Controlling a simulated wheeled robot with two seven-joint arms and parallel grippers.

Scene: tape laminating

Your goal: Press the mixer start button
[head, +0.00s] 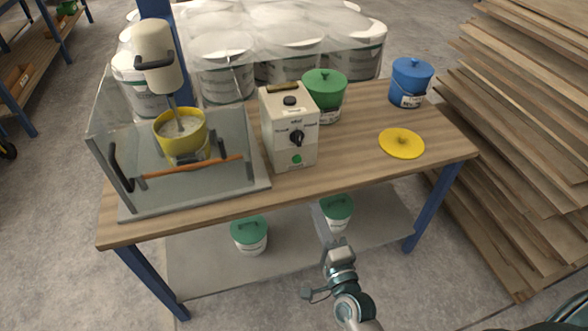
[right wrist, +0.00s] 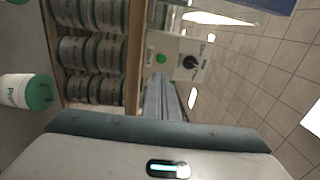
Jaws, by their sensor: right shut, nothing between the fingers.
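The mixer (head: 157,58) stands at the left of the table, its shaft reaching down into a yellow bucket (head: 196,139) of pale material. A white control box (head: 272,133) stands to its right, with a dark knob (head: 297,137) and a green button (head: 297,159) low on its front. In the right wrist view the green button (right wrist: 161,58) and knob (right wrist: 190,62) show beyond my fingertips. My right gripper (head: 317,208) is shut and empty, in front of the table edge and below the button, apart from the box. Its fingers also show in the wrist view (right wrist: 158,82). My left gripper is not in view.
A glass guard (head: 108,105) with an orange-brown bar surrounds the mixer. A green bucket (head: 331,100), a blue bucket (head: 410,83) and a yellow lid (head: 401,143) are on the table (head: 360,150). Green-lidded tubs stand on the lower shelf (head: 290,245). Stacked boards (head: 530,130) are at right.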

